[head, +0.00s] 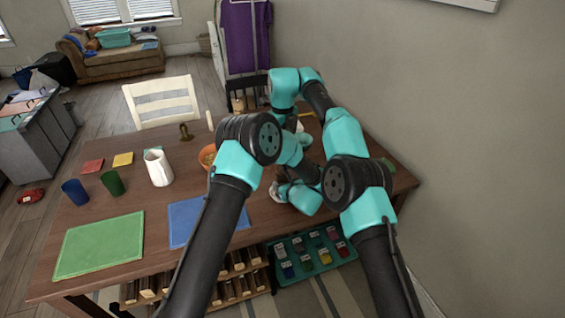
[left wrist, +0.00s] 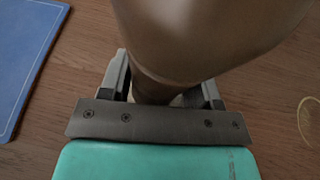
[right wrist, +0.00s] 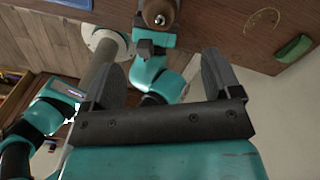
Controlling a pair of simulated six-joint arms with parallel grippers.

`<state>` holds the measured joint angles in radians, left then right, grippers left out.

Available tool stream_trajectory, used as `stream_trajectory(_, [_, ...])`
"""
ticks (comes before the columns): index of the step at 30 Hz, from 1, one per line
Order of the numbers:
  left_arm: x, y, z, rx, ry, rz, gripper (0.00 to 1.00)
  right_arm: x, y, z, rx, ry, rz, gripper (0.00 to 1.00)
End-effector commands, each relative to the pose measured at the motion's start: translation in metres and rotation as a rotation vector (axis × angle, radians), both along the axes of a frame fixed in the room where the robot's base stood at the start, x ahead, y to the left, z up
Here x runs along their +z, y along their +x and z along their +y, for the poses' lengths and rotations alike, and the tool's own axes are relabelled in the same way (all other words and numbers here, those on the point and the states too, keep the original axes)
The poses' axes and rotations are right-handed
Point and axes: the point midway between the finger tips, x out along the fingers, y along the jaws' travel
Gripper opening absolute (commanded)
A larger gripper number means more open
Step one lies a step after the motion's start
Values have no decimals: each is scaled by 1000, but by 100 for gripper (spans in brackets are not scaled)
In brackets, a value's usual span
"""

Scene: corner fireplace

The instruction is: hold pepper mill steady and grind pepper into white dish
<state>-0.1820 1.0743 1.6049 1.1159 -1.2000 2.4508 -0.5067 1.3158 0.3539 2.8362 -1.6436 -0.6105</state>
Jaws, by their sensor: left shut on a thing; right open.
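The pepper mill shows from close up in the left wrist view as a brown body (left wrist: 155,88) under a broad, blurred tan top. My left gripper (left wrist: 162,85) is shut on it. In the right wrist view the mill's round wooden top with a metal knob (right wrist: 158,16) shows beside the left gripper. In the head view my left gripper (head: 277,189) is low over the table, right of the blue mat, and the mill is mostly hidden. My right gripper (right wrist: 163,78) is open and empty, apart from the mill; arms hide it in the head view.
A blue mat (head: 200,222), green mat (head: 100,245), white pitcher (head: 158,167), blue cup (head: 75,191), green cup (head: 112,182) and orange bowl (head: 207,156) occupy the table (head: 140,200). A white chair (head: 162,103) stands behind. A wall is at the right. My arms cross closely.

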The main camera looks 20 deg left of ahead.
Motion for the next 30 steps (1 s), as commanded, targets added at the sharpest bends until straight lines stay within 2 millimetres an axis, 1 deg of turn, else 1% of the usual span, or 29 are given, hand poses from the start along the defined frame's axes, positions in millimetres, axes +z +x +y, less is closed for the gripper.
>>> stream_trajectory(11, [0, 0, 0, 0, 0, 0, 23, 0, 0, 0, 10, 0, 0, 83])
stream_trajectory(17, [0, 0, 0, 0, 0, 0, 23, -6, 0, 0, 10, -1, 0, 83])
stream_trajectory(23, [0, 0, 0, 0, 0, 0, 23, -24, 0, -1, 10, -1, 2, 83])
stream_trajectory(30, [0, 0, 0, 0, 0, 0, 23, -66, 0, 0, 10, -2, 3, 83])
